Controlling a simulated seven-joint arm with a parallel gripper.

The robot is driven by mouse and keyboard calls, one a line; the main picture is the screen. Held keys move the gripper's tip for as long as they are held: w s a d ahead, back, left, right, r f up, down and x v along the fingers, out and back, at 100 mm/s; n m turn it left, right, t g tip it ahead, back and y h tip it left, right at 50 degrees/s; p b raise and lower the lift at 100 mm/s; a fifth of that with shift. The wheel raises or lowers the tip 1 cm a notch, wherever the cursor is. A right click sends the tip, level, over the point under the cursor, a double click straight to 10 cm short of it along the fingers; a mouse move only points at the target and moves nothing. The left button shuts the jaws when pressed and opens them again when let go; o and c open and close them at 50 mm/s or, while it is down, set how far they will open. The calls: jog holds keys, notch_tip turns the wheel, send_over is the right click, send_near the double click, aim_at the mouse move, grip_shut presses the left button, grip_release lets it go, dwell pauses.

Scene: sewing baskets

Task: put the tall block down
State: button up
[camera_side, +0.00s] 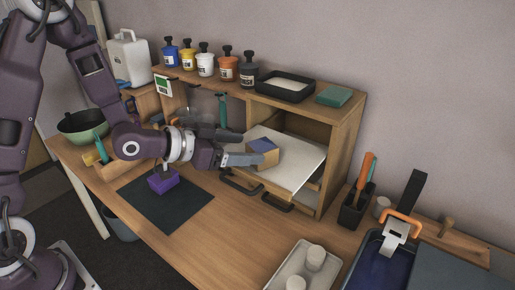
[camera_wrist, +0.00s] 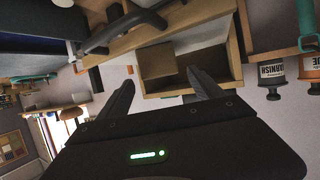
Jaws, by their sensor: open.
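In the wrist view a plain tan block face (camera_wrist: 157,62) shows ahead, between the finger directions. My gripper (camera_side: 253,147) is open, its fingers level and pointing at the block from the left. The lower finger's tip overlaps the block's near side in the side view; I cannot tell if it touches. The wrist view shows both fingers apart (camera_wrist: 160,78) with nothing clearly held.
The wooden cabinet (camera_side: 345,135) stands behind and right, with jars and a black tray (camera_side: 285,87) on top. A purple block (camera_side: 163,182) sits on a dark mat (camera_side: 185,208). A tool holder (camera_side: 354,212) and pale tray (camera_side: 283,276) stand to the right.

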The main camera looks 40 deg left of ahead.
jog(key=shift+v, duration=0.9)
jog(key=shift+s+a+r+y, duration=0.15)
jog(key=shift+a+r+y, duration=0.05)
jog(key=shift+y, duration=0.2)
jog(key=s+a+r+n+g+y, duration=0.2)
jog(key=s+a+r+y, duration=0.15)
jog(key=s, duration=0.35)
jog(key=s+a+r+n+g+y, duration=0.15)
jog(key=s+r, duration=0.25)
jog(key=s, duration=0.4)
jog(key=s+d+n+g, duration=0.1)
jog(key=s+g, duration=0.2)
jog(key=s, duration=0.9)
jog(key=shift+d+r, duration=0.3)
jog(key=shift+r, duration=0.05)
